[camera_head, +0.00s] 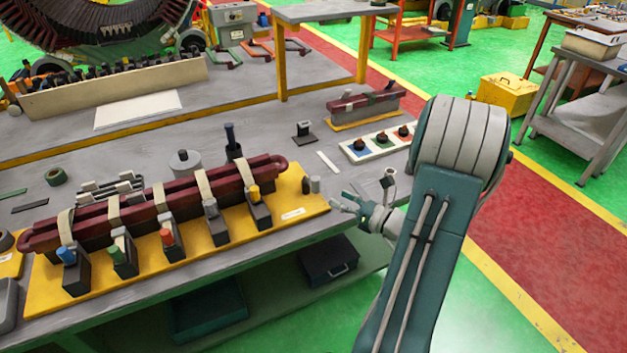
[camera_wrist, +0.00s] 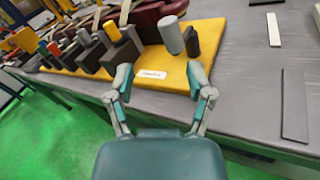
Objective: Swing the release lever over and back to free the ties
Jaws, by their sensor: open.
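A dark red coil (camera_head: 90,218) lies on a yellow fixture plate (camera_head: 293,208) with cream ties (camera_head: 160,197) over it. Several dark clamp blocks with coloured tops line its front side, including a blue one (camera_head: 66,256), a red one (camera_head: 168,238) and a yellow one (camera_head: 255,194). At the plate's right end stand a pale cylinder (camera_wrist: 172,35) and a dark post (camera_wrist: 191,40); I cannot tell whether either is the release lever. My gripper (camera_wrist: 160,75) is open and empty, its fingers spread around the white label (camera_wrist: 152,74) in the wrist view. In the head view my gripper (camera_head: 343,199) is just right of the plate.
The grey bench (camera_head: 230,262) continues right of the plate. It carries a panel with coloured knobs (camera_head: 380,143), a second small coil fixture (camera_head: 366,108) and a dark stand (camera_head: 304,133). A black box (camera_head: 328,259) sits on the lower shelf. Green floor lies in front.

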